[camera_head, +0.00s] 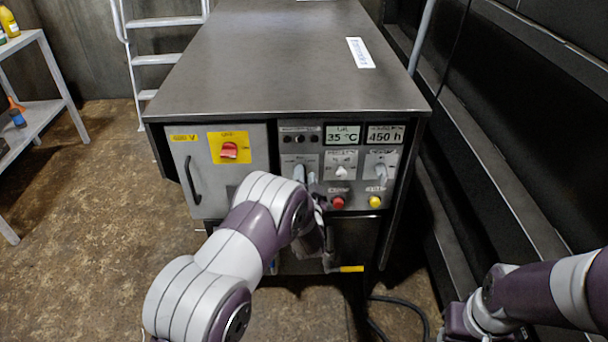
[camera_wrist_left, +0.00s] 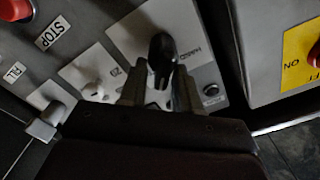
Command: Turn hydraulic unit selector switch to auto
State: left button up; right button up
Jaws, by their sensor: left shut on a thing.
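The selector switch with a dark knob (camera_wrist_left: 161,48) sits on a pale plate that reads "HAND" (camera_wrist_left: 195,45) in the left wrist view. In the head view the switch (camera_head: 299,172) is at the left of the control panel, partly hidden by my left arm. My left gripper (camera_wrist_left: 160,88) has one finger on each side of the switch and is shut on it; in the head view the gripper (camera_head: 313,183) is mostly behind my wrist. The knob's exact angle is hard to read. My right gripper (camera_head: 459,322) is low at the right, its fingers not clear.
Other controls are close by: a white switch (camera_head: 341,171), a grey switch (camera_head: 381,172), a red button (camera_head: 337,203) and a yellow button (camera_head: 375,201). A red main switch (camera_head: 229,150) is on the left door. A yellow-ended handle (camera_head: 350,268) sticks out below.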

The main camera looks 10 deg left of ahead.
pick_arm(q)
jog(key=shift+f+m, duration=0.15)
jog(key=shift+m, duration=0.45)
jog(key=o, duration=0.7)
jog(key=shift+s+d, duration=0.1)
jog(key=p+v, duration=0.3)
jog(key=v, duration=0.9)
jog(key=shift+s, duration=0.3)
